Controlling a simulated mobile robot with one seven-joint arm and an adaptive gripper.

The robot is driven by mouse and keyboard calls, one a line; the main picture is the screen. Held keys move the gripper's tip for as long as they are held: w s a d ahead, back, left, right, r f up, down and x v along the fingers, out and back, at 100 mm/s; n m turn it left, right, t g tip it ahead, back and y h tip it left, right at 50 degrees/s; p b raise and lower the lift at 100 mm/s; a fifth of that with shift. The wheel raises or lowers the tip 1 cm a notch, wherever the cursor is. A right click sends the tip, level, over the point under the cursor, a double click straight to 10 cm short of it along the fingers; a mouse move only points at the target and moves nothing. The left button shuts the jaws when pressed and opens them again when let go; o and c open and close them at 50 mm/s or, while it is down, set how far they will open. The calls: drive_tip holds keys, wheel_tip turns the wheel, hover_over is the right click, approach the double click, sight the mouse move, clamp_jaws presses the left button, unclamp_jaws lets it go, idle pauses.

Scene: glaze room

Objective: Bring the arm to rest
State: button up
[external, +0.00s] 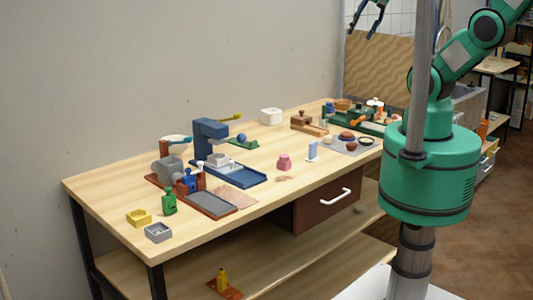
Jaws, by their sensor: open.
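My gripper (368,20) shows at the top edge of the external view, above the far part of the workbench. Its dark fingers are spread apart and point down and to the left. Nothing shows between them. The upper part of the gripper and part of my green arm (462,52) are cut off by the top of the picture. The gripper is well clear of the bench top and touches nothing.
The wooden workbench (105,185) carries a blue press-like stand (210,135), a green bottle (169,203), a yellow box (139,217), a pink jar (284,162) and a white box (271,116). A grey post stands at right.

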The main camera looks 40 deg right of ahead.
wheel_tip(320, 180, down, 10)
drive_tip(key=b, duration=0.8)
drive_tip(key=shift+b, duration=0.4)
